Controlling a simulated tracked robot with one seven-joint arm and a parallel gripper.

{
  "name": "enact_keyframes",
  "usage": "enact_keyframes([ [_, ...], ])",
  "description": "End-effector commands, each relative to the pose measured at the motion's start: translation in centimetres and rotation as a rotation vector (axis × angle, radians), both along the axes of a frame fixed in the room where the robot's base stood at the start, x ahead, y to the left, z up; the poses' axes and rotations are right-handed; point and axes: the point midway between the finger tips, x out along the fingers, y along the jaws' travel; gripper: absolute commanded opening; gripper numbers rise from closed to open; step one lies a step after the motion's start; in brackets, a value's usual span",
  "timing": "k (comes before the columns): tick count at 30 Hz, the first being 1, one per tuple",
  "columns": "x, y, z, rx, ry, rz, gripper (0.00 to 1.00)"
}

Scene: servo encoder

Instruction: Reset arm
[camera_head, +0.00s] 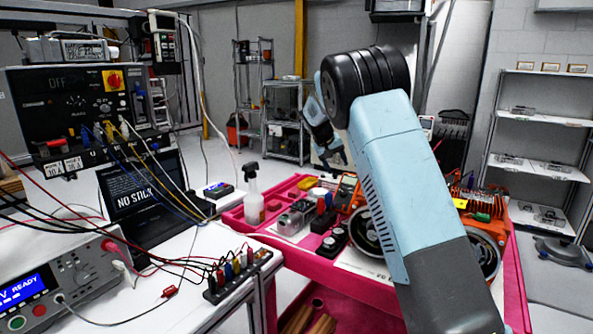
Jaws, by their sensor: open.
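My arm rises from the lower right of the head view, with a light blue link and a black ribbed joint. Beyond the joint, my gripper (336,158) hangs at the far end, pointing down and slightly right. It is small and partly hidden behind my arm. Its jaws are open, and I see nothing held between them. It appears above the back part of the pink workbench (378,291); its exact height cannot be told.
The bench holds a spray bottle (254,200), orange motor parts (487,216) and small components. At left are a white table (182,290), a control unit (72,104) showing OFF, a laptop (139,190) reading NO STICK, a READY instrument (62,285) and loose cables. Shelves (541,122) stand right.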

Motion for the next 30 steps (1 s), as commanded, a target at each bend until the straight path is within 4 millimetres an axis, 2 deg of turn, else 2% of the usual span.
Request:
enact_keyframes([
  [1,-1.3,-0.8,1.4,0.024,-0.005,-0.009,0.59],
  [3,-3.1,-1.7,2.8,0.055,-0.008,-0.018,0.59],
  [15,-14.4,-5.1,9.4,0.218,-0.030,-0.043,0.59],
  [22,-21.5,-6.2,12.0,0.295,-0.052,-0.043,0.59],
  [30,-30.2,-6.7,13.7,0.367,-0.082,-0.033,0.59],
])
